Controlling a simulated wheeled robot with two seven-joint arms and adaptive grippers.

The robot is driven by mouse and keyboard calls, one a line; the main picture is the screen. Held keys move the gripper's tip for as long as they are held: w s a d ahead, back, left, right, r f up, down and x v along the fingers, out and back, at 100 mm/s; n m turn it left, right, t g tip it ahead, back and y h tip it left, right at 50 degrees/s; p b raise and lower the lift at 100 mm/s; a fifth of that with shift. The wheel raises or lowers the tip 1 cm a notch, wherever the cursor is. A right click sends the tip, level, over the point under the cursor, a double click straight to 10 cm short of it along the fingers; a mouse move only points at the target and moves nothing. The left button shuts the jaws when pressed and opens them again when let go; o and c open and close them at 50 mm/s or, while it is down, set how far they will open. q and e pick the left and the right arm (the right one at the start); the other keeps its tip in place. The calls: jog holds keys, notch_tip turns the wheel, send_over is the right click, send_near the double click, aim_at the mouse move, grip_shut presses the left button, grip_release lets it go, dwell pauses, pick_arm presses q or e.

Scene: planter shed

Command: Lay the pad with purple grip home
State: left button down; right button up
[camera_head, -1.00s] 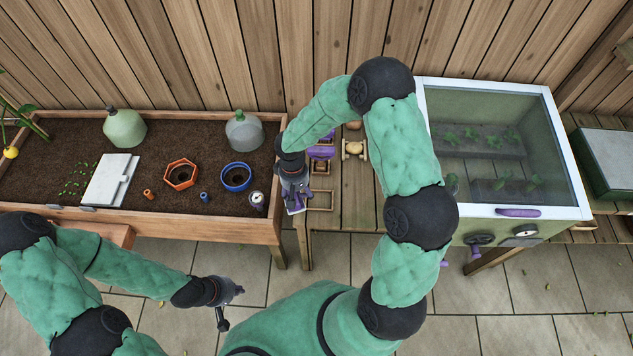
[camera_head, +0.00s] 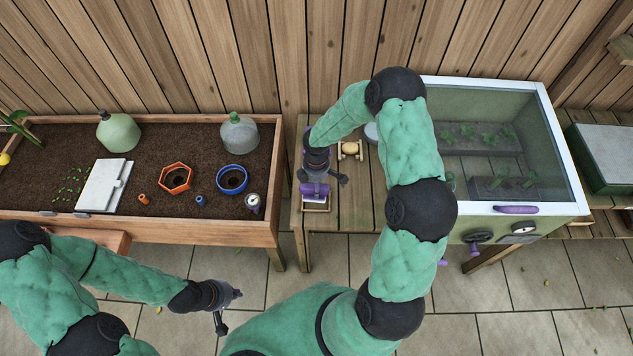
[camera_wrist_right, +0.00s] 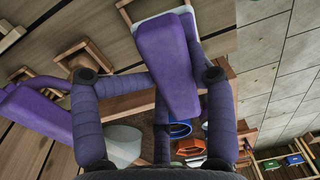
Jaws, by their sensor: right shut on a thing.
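My right gripper (camera_head: 328,180) is shut on the purple grip (camera_head: 313,190) of a pad above the left part of the wooden bench. In the right wrist view the purple grip (camera_wrist_right: 165,60) fills the space between the fingers. The pad's pale plate (camera_wrist_right: 140,24) shows at its far end, close to a wooden frame (camera_wrist_right: 122,8). In the head view that frame (camera_head: 316,209) lies under and in front of the grip. I cannot tell whether the plate touches it. My left gripper (camera_head: 232,308) is open and empty over the paving.
Another purple grip (camera_wrist_right: 35,115) and a second wooden frame (camera_wrist_right: 85,50) show in the right wrist view. A wooden spool-like piece (camera_head: 350,150) stands right of my gripper. The soil planter (camera_head: 150,225) is left across a gap; the glazed cold frame (camera_head: 515,209) is right.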

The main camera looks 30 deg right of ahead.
jog(key=shift+w+d+r+n, duration=0.1)
jog(key=shift+d+n, duration=0.15)
jog(key=shift+n, duration=0.15)
jog(key=shift+f+b, duration=1.55)
jog(key=shift+f, duration=0.6)
jog(key=shift+f, duration=0.25)
jog(key=shift+f+b, duration=0.25)
jog(key=shift+b, duration=0.1)
dwell(0.3)
jog(key=shift+r, duration=0.25)
jog(key=shift+f, duration=0.5)
jog(key=o, duration=1.8)
